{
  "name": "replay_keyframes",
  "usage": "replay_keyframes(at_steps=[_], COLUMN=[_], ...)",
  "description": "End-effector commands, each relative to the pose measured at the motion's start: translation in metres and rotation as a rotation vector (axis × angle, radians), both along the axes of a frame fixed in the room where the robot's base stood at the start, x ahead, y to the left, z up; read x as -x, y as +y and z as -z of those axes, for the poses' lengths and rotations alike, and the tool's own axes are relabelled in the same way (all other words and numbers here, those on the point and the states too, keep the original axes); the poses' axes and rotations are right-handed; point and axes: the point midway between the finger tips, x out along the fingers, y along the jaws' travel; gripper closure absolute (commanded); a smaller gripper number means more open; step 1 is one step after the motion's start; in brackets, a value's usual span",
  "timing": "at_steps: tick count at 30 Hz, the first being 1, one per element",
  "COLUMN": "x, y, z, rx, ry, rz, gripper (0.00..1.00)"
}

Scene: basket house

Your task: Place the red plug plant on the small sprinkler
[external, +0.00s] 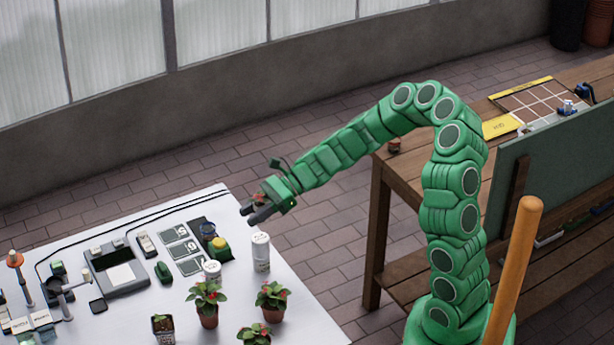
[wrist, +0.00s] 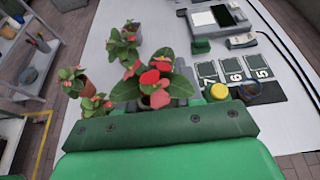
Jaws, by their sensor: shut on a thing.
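My gripper (external: 256,212) is shut on the red plug plant, above the far right corner of the white table. In the wrist view the red plug plant (wrist: 155,82) shows red flowers and broad green leaves just beyond the green wrist housing; its pot is mostly hidden. In the external view only a small red patch of the plant (external: 262,197) shows between the gripper parts. I cannot pick out the small sprinkler with certainty. A green device with a yellow top (external: 219,246) stands on the table below and left of my gripper; its yellow top (wrist: 219,91) also shows in the wrist view.
Several potted red-flowered plants (external: 207,300) stand at the table's front. White canisters (external: 261,252), numbered cards (external: 179,250) and a grey scale-like device (external: 118,271) stand nearby. A wooden bench (external: 391,190) is at the right. The strip by the table's far edge is mostly clear, apart from cables.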

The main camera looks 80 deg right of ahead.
Motion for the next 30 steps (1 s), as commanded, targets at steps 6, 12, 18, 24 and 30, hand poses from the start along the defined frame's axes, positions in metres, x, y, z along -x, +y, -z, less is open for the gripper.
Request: replay_keyframes(at_steps=[6,12,18,24,30], x=[-0.022,-0.050,-0.077,-0.098,-0.114], y=[-0.001,-0.007,-0.013,-0.017,-0.021], z=[0.011,0.023,0.036,0.053,0.073], rx=[0.000,0.002,0.001,0.001,0.001], ry=[0.004,0.003,0.004,0.004,0.003], rz=[-0.002,0.000,0.000,0.000,0.000], gripper=[0.93,0.93,0.93,0.93,0.93])
